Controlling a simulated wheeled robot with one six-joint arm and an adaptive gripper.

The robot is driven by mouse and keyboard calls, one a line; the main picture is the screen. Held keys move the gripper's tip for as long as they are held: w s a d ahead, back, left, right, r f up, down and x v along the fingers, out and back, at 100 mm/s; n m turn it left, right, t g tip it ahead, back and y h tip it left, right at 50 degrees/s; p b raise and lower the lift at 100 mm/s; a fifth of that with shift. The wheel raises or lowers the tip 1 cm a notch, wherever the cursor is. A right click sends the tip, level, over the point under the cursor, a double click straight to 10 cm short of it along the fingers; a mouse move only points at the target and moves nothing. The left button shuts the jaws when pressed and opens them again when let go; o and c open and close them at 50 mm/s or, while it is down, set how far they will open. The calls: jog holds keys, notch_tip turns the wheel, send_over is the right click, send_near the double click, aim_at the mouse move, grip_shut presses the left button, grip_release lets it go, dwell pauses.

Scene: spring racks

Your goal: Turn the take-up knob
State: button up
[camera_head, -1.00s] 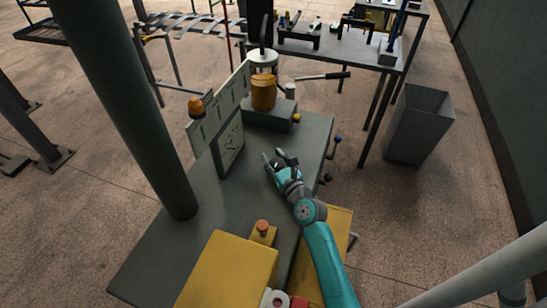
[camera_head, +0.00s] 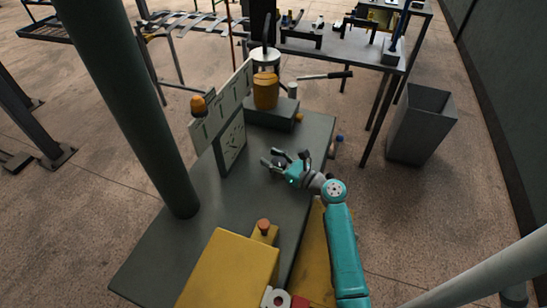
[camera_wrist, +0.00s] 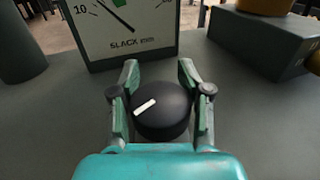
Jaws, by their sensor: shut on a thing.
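The take-up knob (camera_wrist: 165,118) is a black round knob with a white pointer mark, standing on the grey bench top. The mark lies on its left part, slanting from lower left to upper right. My gripper (camera_wrist: 159,82) has one finger on each side of the knob and is shut on it. In the head view my gripper (camera_head: 279,157) is low over the bench, and the knob is hard to make out between the fingers. A white dial marked "SLACK mm" (camera_wrist: 130,45) stands beyond the knob; it also shows in the head view (camera_head: 233,140). Its needle's tip is cut off.
A dark green post (camera_head: 135,120) rises at the bench's left. A yellow box (camera_head: 228,270) with an orange button (camera_head: 264,225) stands at the near end. An orange cylinder (camera_head: 265,92) sits on a grey block behind. Grey bench top (camera_head: 160,245) is bare at front left.

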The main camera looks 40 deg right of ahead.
jog(key=n+g+y, duration=0.1)
jog(key=n+y, duration=0.1)
jog(key=n+g+y, duration=0.1)
jog(key=g+y, duration=0.1)
jog(key=y, duration=0.1)
jog(key=n+g+y, duration=0.1)
jog(key=n+y, duration=0.1)
jog(key=shift+s+a+n+y, duration=0.3)
jog(key=shift+a, duration=0.1)
jog(key=n+g+y, duration=0.2)
jog(key=g, duration=0.1)
jog(key=n+g+y, duration=0.1)
jog(key=shift+s+a, duration=0.25)
jog(key=shift+s+a+n+g+y, duration=0.15)
jog(key=shift+n+g+y, duration=0.2)
jog(key=shift+n+g, duration=0.4)
jog(key=shift+s+d+n+g+y, duration=0.15)
jog(key=shift+n+g+y, duration=0.25)
jog(key=shift+g, duration=0.65)
jog(key=shift+a+f+g, duration=0.1)
jog(key=shift+a+g, duration=0.05)
jog(key=shift+g, duration=0.15)
jog(key=o, duration=0.9)
jog(key=shift+n, duration=0.25)
